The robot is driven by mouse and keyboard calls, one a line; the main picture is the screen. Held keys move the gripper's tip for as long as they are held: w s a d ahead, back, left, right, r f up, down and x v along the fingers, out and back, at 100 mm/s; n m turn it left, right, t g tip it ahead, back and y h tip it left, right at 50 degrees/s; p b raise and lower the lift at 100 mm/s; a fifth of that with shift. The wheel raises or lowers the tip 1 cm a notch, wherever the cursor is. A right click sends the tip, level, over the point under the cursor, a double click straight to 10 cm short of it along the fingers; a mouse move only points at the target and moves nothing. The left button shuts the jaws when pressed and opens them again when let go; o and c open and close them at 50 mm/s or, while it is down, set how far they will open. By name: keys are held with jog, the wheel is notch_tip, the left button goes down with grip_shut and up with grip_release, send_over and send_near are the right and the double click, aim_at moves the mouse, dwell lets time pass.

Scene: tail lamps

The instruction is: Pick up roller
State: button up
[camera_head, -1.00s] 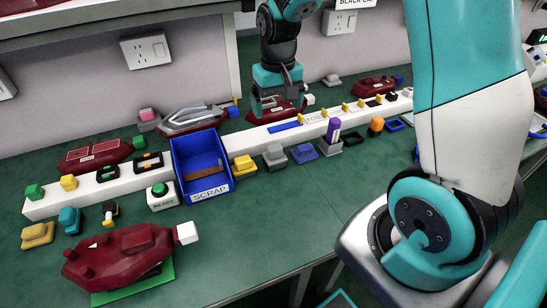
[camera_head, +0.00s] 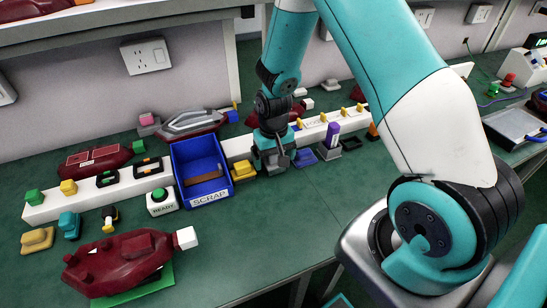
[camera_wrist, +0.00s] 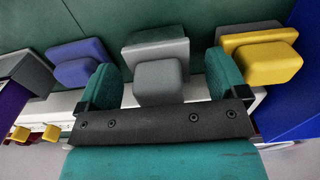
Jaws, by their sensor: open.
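No thing in view can be clearly told to be a roller. My gripper (camera_head: 273,163) is over the row of small coloured blocks, just right of the blue SCRAP bin. In the wrist view my gripper (camera_wrist: 164,78) is open, its two teal fingers apart on either side of a grey block (camera_wrist: 158,72). Whether the fingers touch this block cannot be told. A blue-violet block (camera_wrist: 78,62) lies to its left and a yellow block (camera_wrist: 262,58) to its right. The grey block is mostly hidden by my gripper in the head view.
The blue SCRAP bin (camera_head: 203,164), holding a brown piece, stands close left of the yellow block (camera_head: 243,170). A purple upright piece (camera_head: 332,134) stands to the right. A white rail runs behind. A dark red housing (camera_head: 118,262) lies at front left.

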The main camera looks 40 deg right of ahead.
jog(key=shift+f, duration=0.75)
jog(key=c, duration=1.1)
jog(key=shift+r, duration=0.1)
notch_tip(320, 180, up, 20)
jog(key=o, duration=0.5)
jog(key=c, duration=0.5)
jog(key=shift+o, duration=0.2)
